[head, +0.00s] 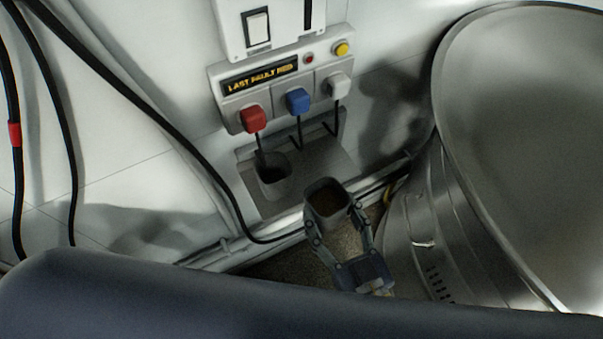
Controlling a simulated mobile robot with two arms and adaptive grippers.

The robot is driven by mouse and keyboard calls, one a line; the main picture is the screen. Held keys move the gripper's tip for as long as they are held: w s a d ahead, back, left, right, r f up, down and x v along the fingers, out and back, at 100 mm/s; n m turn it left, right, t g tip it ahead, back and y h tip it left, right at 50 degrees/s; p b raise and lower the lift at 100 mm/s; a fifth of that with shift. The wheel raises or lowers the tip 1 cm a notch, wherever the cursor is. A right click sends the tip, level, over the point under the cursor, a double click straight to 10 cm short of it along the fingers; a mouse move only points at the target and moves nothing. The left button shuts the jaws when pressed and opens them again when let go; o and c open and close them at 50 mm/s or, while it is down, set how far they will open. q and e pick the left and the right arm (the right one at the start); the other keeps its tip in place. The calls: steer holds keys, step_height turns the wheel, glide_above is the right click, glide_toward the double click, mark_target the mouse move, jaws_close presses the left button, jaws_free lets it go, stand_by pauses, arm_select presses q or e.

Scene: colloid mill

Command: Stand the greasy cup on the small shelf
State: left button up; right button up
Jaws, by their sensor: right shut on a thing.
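My right gripper (335,222) is shut on a grey, square-mouthed cup (326,211) with a brown inside, which I take for the greasy cup. The held cup is roughly upright, its open top facing the camera, in front of and to the right of the shelf's front edge. The small shelf (322,164) is a grey ledge on the wall below the panel. A second, similar grey cup (272,185) stands at the shelf's left end, under the red knob. My left gripper is not in view.
The wall panel (281,88) has a red knob (254,118), a blue knob (298,101) and a white knob (340,86) with dark spouts or leads below. A large steel vessel (520,130) stands close on the right. Black cables (150,105) run down the left wall. The shelf's right part is bare.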

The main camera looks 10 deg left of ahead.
steer(key=shift+s+d+f+m+t+h, duration=0.1)
steer(key=shift+s+d+m+t+h, duration=0.15)
steer(key=shift+d, duration=0.4)
steer(key=shift+s+d+f+m+t+h, duration=0.15)
steer(key=shift+d+h, duration=0.2)
steer(key=shift+d, duration=0.25)
steer(key=shift+w+d+r, duration=0.15)
steer(key=shift+d, duration=0.05)
steer(key=p, duration=0.1)
glide_above(333, 176)
steer(key=shift+f, duration=2.55)
steer(key=shift+f, duration=0.15)
steer(key=o, duration=1.1)
